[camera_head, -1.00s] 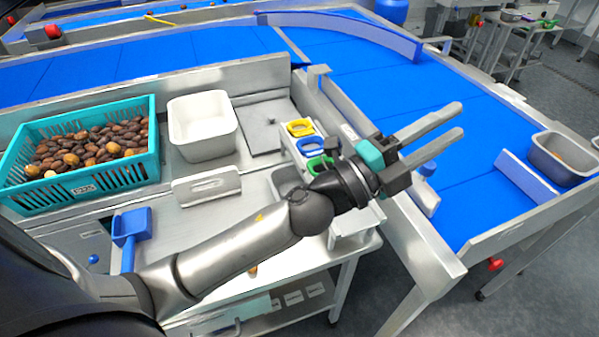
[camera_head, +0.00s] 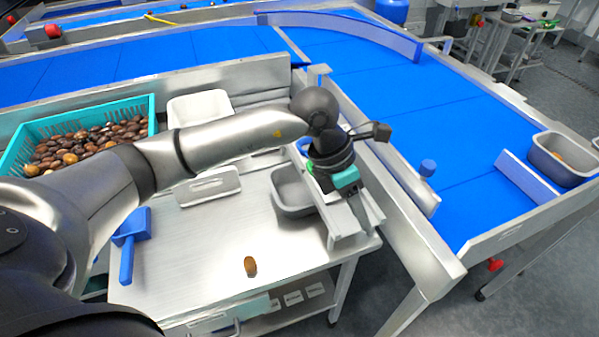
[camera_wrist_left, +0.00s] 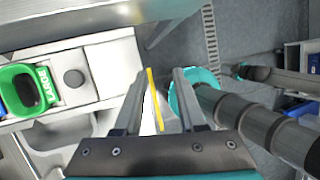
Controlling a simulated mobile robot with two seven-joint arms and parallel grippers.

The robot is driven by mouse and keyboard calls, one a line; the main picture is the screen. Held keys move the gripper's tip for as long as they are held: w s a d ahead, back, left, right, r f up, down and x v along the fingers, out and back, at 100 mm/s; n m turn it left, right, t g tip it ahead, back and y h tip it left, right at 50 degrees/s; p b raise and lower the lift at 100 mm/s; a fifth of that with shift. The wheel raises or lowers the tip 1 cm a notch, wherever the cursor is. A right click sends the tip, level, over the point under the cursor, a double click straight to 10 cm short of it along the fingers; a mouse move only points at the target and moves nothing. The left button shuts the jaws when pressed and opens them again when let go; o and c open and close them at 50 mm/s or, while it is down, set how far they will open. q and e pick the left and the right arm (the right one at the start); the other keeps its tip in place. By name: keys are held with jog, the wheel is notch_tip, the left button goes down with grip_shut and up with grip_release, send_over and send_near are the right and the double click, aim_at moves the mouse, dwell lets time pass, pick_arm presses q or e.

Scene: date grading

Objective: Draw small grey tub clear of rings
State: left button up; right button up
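The small grey tub (camera_head: 290,192) stands on the steel bench, beside the ring holder. In the wrist view its pale hollow (camera_wrist_left: 62,135) shows at lower left, though its outline is unclear. A green ring (camera_wrist_left: 28,92) and the edge of a blue ring (camera_wrist_left: 3,108) lie in the holder. In the head view my left arm covers most of the rings. My left gripper (camera_head: 363,212) points down at the holder's right end, right of the tub. In the wrist view its two fingers (camera_wrist_left: 158,78) are apart and hold nothing.
A teal crate of dates (camera_head: 152,113) and a white tub (camera_head: 200,104) stand at the left back. A blue scoop (camera_head: 128,240) and one loose date (camera_head: 250,266) lie on the bench. Another grey tub (camera_head: 545,160) is beside the blue conveyor (camera_head: 440,130). The bench front is mostly clear.

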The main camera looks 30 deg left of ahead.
aim_at(296, 215)
pick_arm(q)
jog(key=w+a+r+n+y, duration=0.1)
jog(key=a+y, duration=0.5)
jog(key=a, duration=0.7)
jog(key=shift+w+a, duration=0.15)
jog(key=shift+w, duration=0.35)
jog(key=shift+f, duration=0.1)
jog(key=f+b, duration=0.1)
jog(key=f, duration=0.3)
jog(key=f+b, duration=0.1)
jog(key=f, duration=0.4)
jog(key=w+a+f+b, duration=0.1)
jog(key=f, duration=0.4)
jog(key=shift+w+a+f, duration=0.1)
jog(key=shift+f, duration=0.35)
jog(key=shift+c, duration=0.6)
jog(key=shift+a, duration=0.1)
grip_shut()
pick_arm(e)
jog(key=f, duration=0.2)
jog(key=w+d+f, duration=0.1)
